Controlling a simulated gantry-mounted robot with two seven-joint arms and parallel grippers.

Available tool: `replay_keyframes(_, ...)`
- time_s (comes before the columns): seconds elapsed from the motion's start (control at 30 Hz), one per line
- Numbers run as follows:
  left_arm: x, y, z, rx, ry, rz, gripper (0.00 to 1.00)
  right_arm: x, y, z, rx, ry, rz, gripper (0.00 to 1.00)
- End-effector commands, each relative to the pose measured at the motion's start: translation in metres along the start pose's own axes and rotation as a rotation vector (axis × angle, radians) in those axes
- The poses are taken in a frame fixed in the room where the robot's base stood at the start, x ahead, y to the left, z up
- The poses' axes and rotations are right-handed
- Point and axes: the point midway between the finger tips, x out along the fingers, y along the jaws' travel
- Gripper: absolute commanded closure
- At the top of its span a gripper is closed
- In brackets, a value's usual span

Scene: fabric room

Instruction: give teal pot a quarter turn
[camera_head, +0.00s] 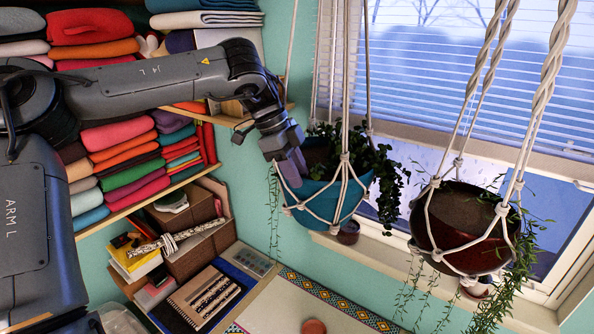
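The teal pot (330,203) hangs in a white macrame rope hanger in front of the window, with a trailing plant in it. My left gripper (291,170) reaches in from the left, its fingers at the pot's left rim. The fingers look close together; whether they touch or grip the rim cannot be told. My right gripper does not show.
A dark brown pot (464,228) hangs in a second rope hanger to the right. Shelves of folded fabric (122,150) stand behind my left arm. A small pot (349,233) sits on the windowsill. A table (285,305) with a patterned border lies below.

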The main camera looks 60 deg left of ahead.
Motion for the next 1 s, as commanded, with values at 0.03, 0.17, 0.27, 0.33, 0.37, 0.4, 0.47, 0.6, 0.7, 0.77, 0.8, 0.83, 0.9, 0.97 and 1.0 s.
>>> replay_keyframes(0.03,0.0023,0.0,-0.0002,0.0,0.001,0.0,0.68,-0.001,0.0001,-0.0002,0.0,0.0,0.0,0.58)
replay_keyframes(0.17,0.0057,0.0001,-0.0001,0.0,0.0,-0.001,0.68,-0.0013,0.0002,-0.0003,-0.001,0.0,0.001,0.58)
replay_keyframes(0.27,0.0061,0.0001,0.0,0.0,0.0,-0.001,0.68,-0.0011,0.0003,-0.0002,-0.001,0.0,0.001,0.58)
replay_keyframes(0.33,0.0061,0.0001,0.0,0.0,0.0,-0.001,0.68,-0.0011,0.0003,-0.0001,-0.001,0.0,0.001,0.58)
replay_keyframes(0.37,0.0061,0.0001,0.0,0.0,0.0,-0.001,0.68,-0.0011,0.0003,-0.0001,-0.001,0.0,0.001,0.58)
replay_keyframes(0.4,0.006,0.0001,0.0,0.0,0.0,-0.001,0.7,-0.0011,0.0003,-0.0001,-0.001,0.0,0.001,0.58)
replay_keyframes(0.47,0.006,0.0,0.0,0.0,0.0,-0.001,0.79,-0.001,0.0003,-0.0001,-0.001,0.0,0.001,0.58)
replay_keyframes(0.6,0.0059,0.0,0.0001,0.0,0.0,-0.001,1.0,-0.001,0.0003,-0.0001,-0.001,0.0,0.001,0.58)
replay_keyframes(0.7,0.0059,0.0,0.0001,0.0,0.0,-0.001,1.0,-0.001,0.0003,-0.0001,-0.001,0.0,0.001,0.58)
replay_keyframes(0.77,0.0059,0.0,0.0001,0.0,0.0,-0.001,1.0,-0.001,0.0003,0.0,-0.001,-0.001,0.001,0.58)
replay_keyframes(0.8,0.0059,0.0,0.0002,0.0,0.0,-0.001,1.0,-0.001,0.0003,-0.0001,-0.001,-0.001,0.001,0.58)
replay_keyframes(0.83,0.0059,0.0,0.0002,0.0,0.0,-0.001,1.0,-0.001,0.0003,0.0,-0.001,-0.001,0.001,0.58)
replay_keyframes(0.9,0.0059,0.0,0.0002,-0.001,0.0,-0.001,1.0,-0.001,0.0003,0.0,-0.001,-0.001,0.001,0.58)
replay_keyframes(0.97,0.0059,0.0,0.0002,-0.001,0.0,-0.001,1.0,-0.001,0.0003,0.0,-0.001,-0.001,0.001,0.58)
replay_keyframes(1.0,0.0059,0.0,0.0002,-0.001,0.0,-0.001,1.0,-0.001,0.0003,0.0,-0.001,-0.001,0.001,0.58)
